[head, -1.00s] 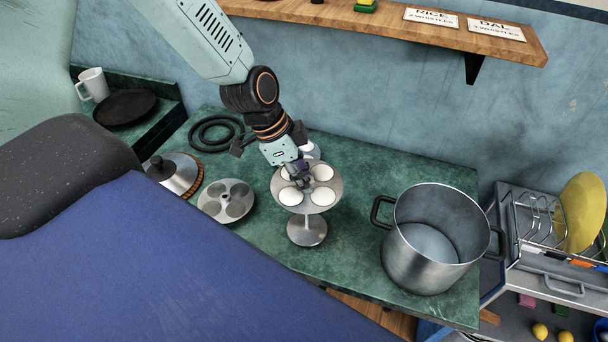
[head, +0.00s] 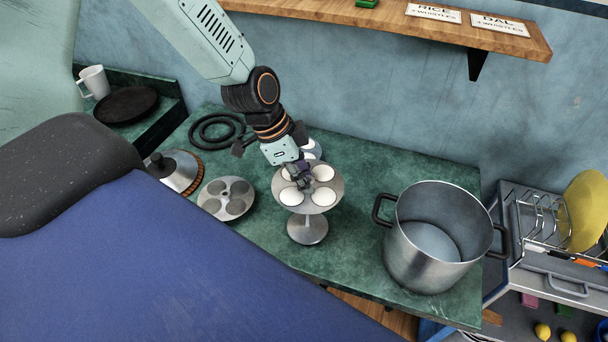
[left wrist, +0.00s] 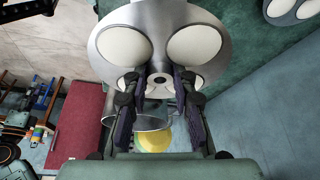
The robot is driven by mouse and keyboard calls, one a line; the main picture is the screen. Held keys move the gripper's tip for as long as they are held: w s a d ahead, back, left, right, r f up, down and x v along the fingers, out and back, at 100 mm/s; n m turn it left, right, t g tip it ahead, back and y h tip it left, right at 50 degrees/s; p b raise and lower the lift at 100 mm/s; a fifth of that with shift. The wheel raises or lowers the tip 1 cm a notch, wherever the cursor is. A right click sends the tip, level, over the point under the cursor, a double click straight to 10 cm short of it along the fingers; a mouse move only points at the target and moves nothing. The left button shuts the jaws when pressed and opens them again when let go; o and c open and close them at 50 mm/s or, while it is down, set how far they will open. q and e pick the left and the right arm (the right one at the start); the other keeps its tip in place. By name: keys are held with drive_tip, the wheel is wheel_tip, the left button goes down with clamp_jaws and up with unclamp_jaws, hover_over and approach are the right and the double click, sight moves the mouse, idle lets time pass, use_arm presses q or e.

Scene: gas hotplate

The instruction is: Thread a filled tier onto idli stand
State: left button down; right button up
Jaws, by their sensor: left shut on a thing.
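A round metal tier (head: 323,197) with several white-filled cups is at the top of the idli stand, whose round base (head: 307,231) is on the green counter. My left gripper (head: 299,178) points down at the tier's middle. In the left wrist view, the tier (left wrist: 160,18) fills the top, and my left gripper's fingers (left wrist: 161,85) close around its central hub. A small dark hole shows in the hub. Whether the stand's rod passes through it is hidden. Another white-filled tier (head: 313,153) is partly hidden behind the gripper. My right gripper is out of view.
An empty tier (head: 227,199) and a metal lid (head: 178,174) lie to the left. A large steel pot (head: 438,235) stands at right, with clear counter between it and the stand. A black coil (head: 216,130) lies behind. A wooden shelf (head: 400,22) hangs above.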

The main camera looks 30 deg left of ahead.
use_arm(q)
drive_tip(key=shift+a+f+b, duration=0.1)
drive_tip(key=shift+f+b, duration=0.3)
drive_tip(key=shift+f, duration=0.1)
drive_tip(key=shift+f+b, duration=0.35)
drive_tip(key=shift+f+b, duration=3.25)
drive_tip(key=shift+b, duration=0.05)
drive_tip(key=c, duration=1)
unclamp_jaws()
drive_tip(key=shift+r, duration=0.1)
drive_tip(key=shift+v, duration=5.8)
drive_tip(key=shift+r, duration=0.1)
